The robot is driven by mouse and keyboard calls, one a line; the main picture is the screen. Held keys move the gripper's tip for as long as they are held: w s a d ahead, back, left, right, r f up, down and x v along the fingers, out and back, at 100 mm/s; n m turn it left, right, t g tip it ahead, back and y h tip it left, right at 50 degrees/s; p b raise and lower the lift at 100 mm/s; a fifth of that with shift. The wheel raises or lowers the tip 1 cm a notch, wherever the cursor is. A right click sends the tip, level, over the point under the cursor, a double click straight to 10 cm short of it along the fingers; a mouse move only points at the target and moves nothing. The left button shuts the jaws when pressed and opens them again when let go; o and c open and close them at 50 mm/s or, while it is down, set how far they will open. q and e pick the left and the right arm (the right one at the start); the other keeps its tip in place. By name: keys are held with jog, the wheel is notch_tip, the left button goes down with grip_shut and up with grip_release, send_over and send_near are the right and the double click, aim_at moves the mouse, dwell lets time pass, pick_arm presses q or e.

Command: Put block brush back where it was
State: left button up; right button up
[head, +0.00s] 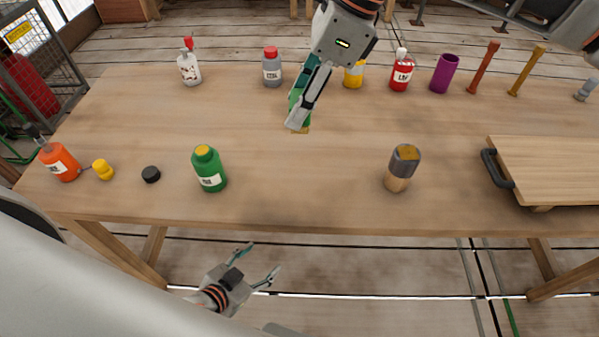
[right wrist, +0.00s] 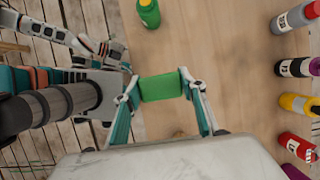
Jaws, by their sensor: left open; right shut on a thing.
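My right gripper (head: 300,122) reaches over the middle of the table, with its fingers pointing down. It is shut on a green block, which I take to be the block brush (head: 295,97). In the head view a finger hides part of the brush, and a tan-yellow part shows at its lower end. In the right wrist view the green brush (right wrist: 160,87) sits crosswise between both fingertips. I cannot tell whether it touches the table. My left gripper (head: 264,260) is open and empty, below and in front of the table's near edge.
A green bottle (head: 210,170), a black cap (head: 151,174) and an orange bottle (head: 60,162) stand left on the table (head: 300,205). A grey-and-wood cylinder (head: 402,168) stands right. Several bottles line the back. A wooden board (head: 550,165) with a black handle lies at the right.

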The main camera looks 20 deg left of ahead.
notch_tip(320, 180, down, 17)
jog(key=shift+f+b, duration=0.15)
jog(key=shift+b, duration=0.25)
pick_arm(q)
jog(key=shift+w+f, duration=0.15)
jog(key=shift+f, duration=0.05)
pick_arm(e)
jog(key=shift+f, duration=0.4)
pick_arm(q)
jog(key=shift+f, duration=0.1)
pick_arm(e)
jog(key=shift+f, duration=0.1)
jog(key=o, duration=1)
pick_arm(q)
jog(key=shift+s+f, duration=0.2)
jog(key=shift+s, duration=0.25)
jog(key=shift+w+d+r+p, duration=0.1)
jog(key=shift+w+r+p, duration=0.25)
jog(key=shift+r, duration=0.1)
pick_arm(e)
jog(key=shift+v, duration=6.15)
